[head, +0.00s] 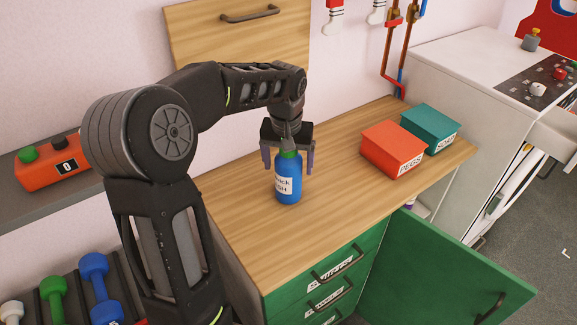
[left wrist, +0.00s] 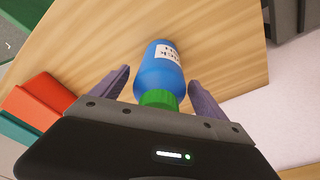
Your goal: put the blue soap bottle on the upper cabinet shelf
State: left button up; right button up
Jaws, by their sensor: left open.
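The blue soap bottle (head: 288,187) with a green cap and white label stands upright on the wooden counter. It also shows in the left wrist view (left wrist: 160,75). My left gripper (head: 288,168) is above it, pointing down, with its purple fingers open on either side of the bottle's upper part. In the left wrist view the fingers (left wrist: 160,88) flank the bottle with gaps on both sides. A wooden cabinet door with a dark handle (head: 240,40) is on the wall behind; no shelf inside it is visible. My right gripper is not in view.
An orange box (head: 393,150) and a teal box (head: 430,127) stand on the counter (head: 240,225) to the right. A green lower door (head: 440,270) hangs open at the front right. Green drawers (head: 330,282) are below. The counter's front is clear.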

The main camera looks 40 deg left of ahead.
pick_arm(q)
jog(key=r, duration=0.3)
jog(key=s+r, duration=0.1)
jog(key=r, duration=0.6)
jog(key=shift+s+d+r, duration=0.25)
jog(key=shift+d, duration=0.15)
jog(key=shift+o, duration=0.5)
jog(key=shift+r, duration=0.1)
